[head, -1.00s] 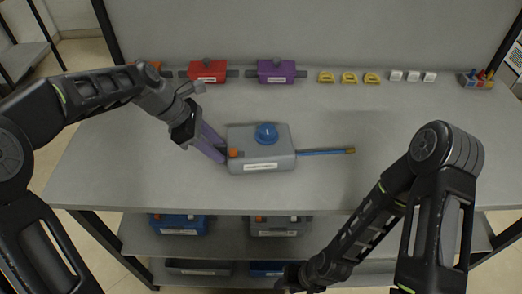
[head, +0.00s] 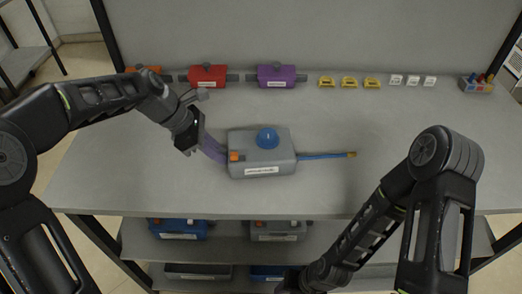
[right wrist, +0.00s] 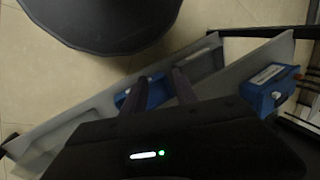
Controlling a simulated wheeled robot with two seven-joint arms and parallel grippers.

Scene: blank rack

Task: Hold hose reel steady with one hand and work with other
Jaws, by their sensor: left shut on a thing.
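The hose reel (head: 261,160) is a grey box with a blue knob (head: 267,138) on top, an orange button at its left end and a white label in front. A blue hose (head: 322,156) with a brass-coloured tip sticks out of its right side. My left gripper (head: 221,155) is shut on the reel's left end, and its fingertips are partly hidden there. My right gripper (right wrist: 160,86) is open and empty, low in front of the bench near the lower shelves. In the head view only part of it shows at the bottom edge.
At the back of the bench (head: 120,170) stand a red box (head: 208,76), a purple box (head: 276,76), yellow pieces (head: 349,82), white pieces (head: 412,80) and a small tray (head: 476,85). Lower shelves hold blue (head: 179,228) and grey boxes (head: 277,230).

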